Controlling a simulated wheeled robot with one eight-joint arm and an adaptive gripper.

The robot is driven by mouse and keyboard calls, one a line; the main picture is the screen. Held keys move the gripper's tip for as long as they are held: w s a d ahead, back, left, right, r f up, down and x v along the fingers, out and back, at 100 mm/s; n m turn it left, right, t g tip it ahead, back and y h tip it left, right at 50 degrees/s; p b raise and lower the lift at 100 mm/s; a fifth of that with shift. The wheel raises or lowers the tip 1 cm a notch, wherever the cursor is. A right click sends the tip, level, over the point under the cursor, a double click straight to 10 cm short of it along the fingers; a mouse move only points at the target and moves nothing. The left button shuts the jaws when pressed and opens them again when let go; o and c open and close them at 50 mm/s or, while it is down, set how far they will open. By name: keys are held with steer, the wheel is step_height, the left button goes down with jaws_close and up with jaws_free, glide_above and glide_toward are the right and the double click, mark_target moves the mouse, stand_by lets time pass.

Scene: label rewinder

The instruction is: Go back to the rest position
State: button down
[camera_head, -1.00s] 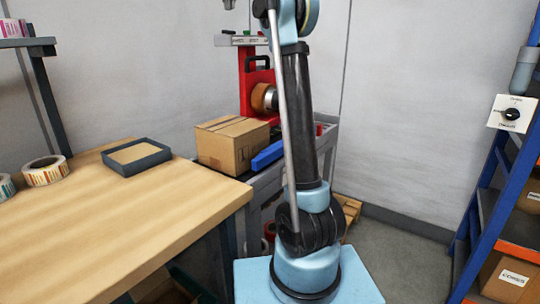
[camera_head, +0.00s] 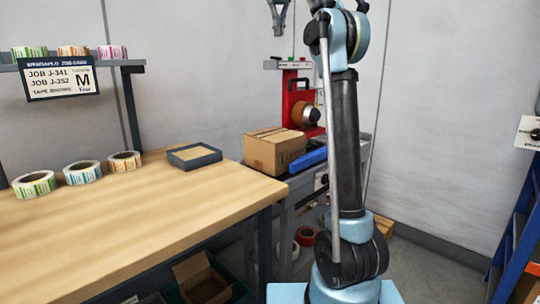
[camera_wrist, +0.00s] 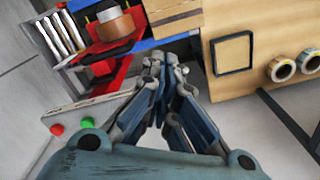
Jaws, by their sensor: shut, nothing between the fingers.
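My gripper (camera_wrist: 160,70) is shut and empty in the wrist view, its fingertips together. It points down from above toward the red label rewinder and the work table. In the head view my gripper (camera_head: 278,12) shows at the top edge, partly cut off, high above the red rewinder (camera_head: 290,100). The rewinder (camera_wrist: 105,68) also shows in the wrist view, with a brown roll (camera_wrist: 115,22) on its spindle. My gripper touches nothing that I can see.
A cardboard box (camera_head: 272,152) and a blue bar (camera_head: 308,160) lie beside the rewinder. The wooden table (camera_head: 130,225) holds several label rolls and a dark tray (camera_head: 195,163). A job sign (camera_head: 62,80) hangs from the shelf. A blue rack (camera_head: 515,235) stands at right.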

steer(key=s+d+f+m, duration=0.1)
steer(key=s+d+f, duration=0.35)
steer(key=f, duration=0.35)
steer(key=s+d+f+t, duration=0.1)
steer(key=s+d+f, duration=0.2)
steer(key=s+f, duration=0.35)
steer(key=s+d+f+m, duration=0.1)
steer(key=s+d+f, duration=0.25)
steer(key=f, duration=0.55)
steer(key=s+d+f, duration=0.1)
steer(key=s+f, duration=0.6)
steer(key=f, duration=0.5)
steer(key=s+d+f, duration=0.2)
steer(key=s+f, duration=0.4)
steer(key=f, duration=0.6)
steer(key=s+d+f+t, duration=0.1)
steer(key=s+f, duration=0.6)
steer(key=f, duration=0.5)
steer(key=shift+s+d+f+m, duration=0.25)
steer(key=shift+s+d+m, duration=0.05)
steer(key=shift+d+m, duration=0.1)
steer(key=shift+w+f, duration=0.2)
steer(key=shift+w, duration=0.25)
